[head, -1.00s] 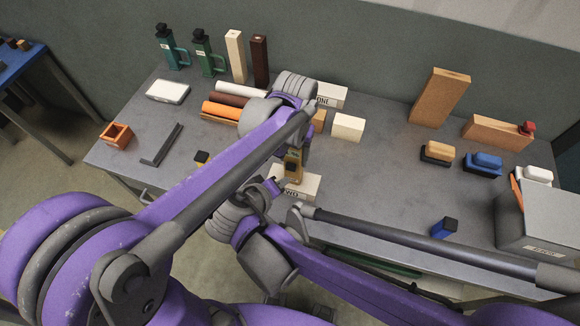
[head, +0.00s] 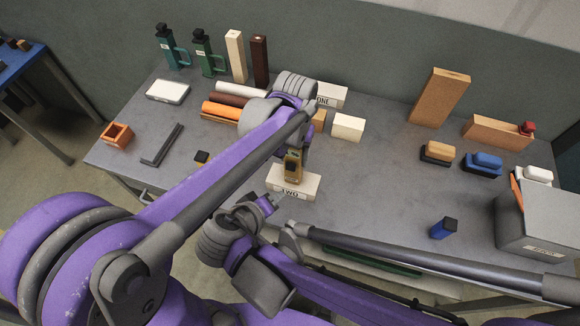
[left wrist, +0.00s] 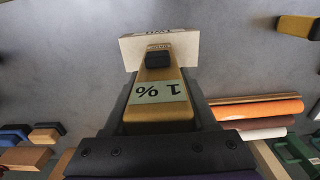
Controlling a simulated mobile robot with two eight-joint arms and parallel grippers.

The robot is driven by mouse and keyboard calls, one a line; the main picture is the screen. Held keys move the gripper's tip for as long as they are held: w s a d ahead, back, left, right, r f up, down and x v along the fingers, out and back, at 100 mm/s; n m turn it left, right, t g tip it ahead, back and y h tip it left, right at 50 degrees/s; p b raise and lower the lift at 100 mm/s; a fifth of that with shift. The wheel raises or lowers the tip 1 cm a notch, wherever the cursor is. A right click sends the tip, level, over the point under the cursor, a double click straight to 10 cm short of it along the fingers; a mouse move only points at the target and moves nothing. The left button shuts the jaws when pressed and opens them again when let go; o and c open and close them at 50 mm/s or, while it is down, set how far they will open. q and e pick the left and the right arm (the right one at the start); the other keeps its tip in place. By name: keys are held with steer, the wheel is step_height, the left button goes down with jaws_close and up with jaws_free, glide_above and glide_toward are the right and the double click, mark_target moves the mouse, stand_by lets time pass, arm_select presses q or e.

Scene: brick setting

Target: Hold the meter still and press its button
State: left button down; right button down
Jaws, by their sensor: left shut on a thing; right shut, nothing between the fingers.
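The meter (head: 293,166) is a gold-brown body that shows beside my left gripper in the head view. In the left wrist view the meter (left wrist: 158,110) has a dark button (left wrist: 158,60) near its far end and a pale label or display reading "1%". My left gripper (left wrist: 160,118) is shut on the meter, with a dark finger along each side. The meter's far end overlaps the white block marked TWO (head: 294,183); I cannot tell whether they touch. My right gripper (head: 270,203) is shut and empty, just below and left of that block in the head view, apart from the meter.
Orange, white and brown rolls (head: 222,112) lie behind my left arm. A white block marked ONE (head: 331,95) and a cream block (head: 348,127) stand behind the meter. A blue block with a dark top (head: 443,228) stands at right.

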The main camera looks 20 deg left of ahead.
arm_select(q)
steer(key=shift+c, duration=0.6)
jaws_free()
